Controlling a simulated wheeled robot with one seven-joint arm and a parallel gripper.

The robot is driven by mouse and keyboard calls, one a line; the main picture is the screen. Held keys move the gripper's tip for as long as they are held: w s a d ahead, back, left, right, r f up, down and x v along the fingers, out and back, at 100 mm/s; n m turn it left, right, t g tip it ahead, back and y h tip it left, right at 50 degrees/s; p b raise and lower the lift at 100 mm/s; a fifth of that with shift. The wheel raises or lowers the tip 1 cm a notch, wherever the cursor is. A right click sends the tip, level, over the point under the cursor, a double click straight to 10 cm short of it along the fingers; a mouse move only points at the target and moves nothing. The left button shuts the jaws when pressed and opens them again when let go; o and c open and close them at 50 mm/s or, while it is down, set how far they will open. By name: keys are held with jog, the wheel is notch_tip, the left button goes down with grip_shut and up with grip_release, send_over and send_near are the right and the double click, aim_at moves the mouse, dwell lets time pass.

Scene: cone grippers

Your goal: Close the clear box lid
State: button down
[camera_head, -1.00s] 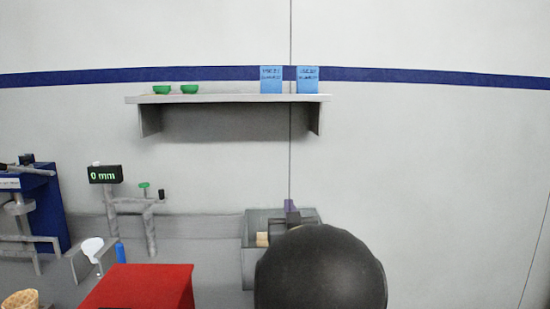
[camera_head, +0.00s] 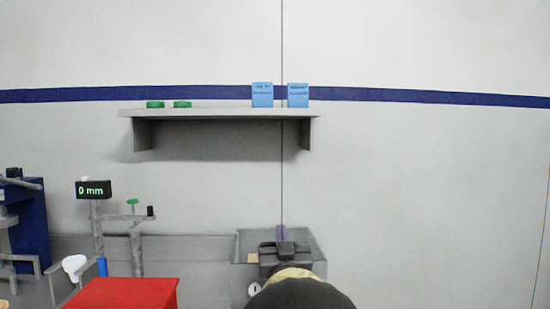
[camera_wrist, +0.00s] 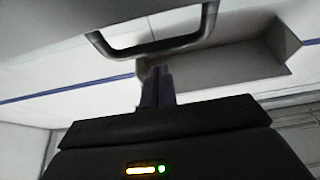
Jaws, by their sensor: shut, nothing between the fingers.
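An open-topped grey box (camera_head: 238,272) stands against the wall in the head view. I cannot make out a clear lid on it there. In the wrist view my gripper (camera_wrist: 158,72) is shut and empty. A grey bar handle (camera_wrist: 150,52) hangs from a pale panel (camera_wrist: 60,35) above the fingertips there. I cannot tell whether this panel is the lid. My arm hides the front of the box and part of its inside.
A red box (camera_head: 122,293) stands left of the grey box, with a white item (camera_head: 74,267) and a blue stick (camera_head: 102,266) beside it. A "0 mm" display (camera_head: 93,190) stands behind. A wall shelf (camera_head: 220,112) holds green items and two blue packets.

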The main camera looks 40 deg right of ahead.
notch_tip(320, 180, up, 10)
jog(key=p, duration=0.3)
dwell(0.3)
jog(key=shift+r, duration=0.1)
dwell(0.4)
